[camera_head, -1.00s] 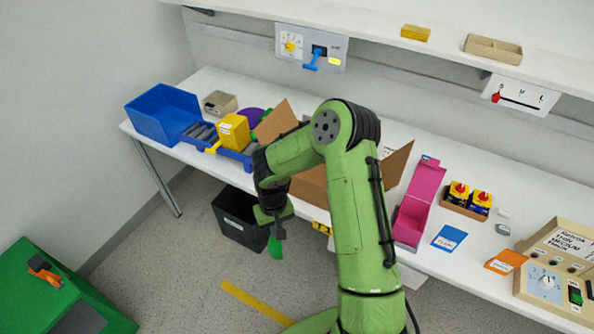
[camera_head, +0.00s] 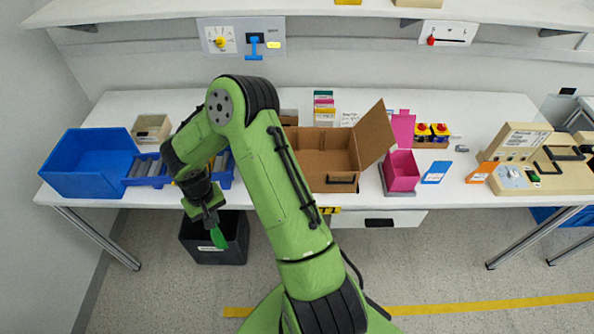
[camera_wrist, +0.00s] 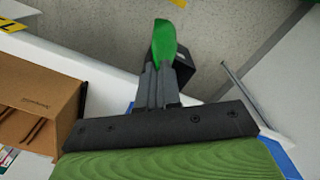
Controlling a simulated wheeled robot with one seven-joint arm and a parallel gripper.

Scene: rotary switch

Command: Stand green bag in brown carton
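The green bag (camera_head: 217,238) hangs at the tip of my gripper (camera_head: 210,222), in front of the table edge and above the black bin. In the wrist view the bag (camera_wrist: 163,45) sits between the dark fingers of my gripper (camera_wrist: 158,72), which are shut on it. The brown carton (camera_head: 334,183) stands open on the table, right of my gripper, with a flap raised on its right side. My arm hides the carton's left part. The carton also shows at the left of the wrist view (camera_wrist: 52,92).
A blue bin (camera_head: 88,178) stands at the table's left end. A black bin (camera_head: 232,252) is on the floor below. A pink box (camera_head: 401,182) stands right of the carton. A shelf (camera_head: 300,10) runs above the table. Bare table (camera_head: 300,101) shows at the back.

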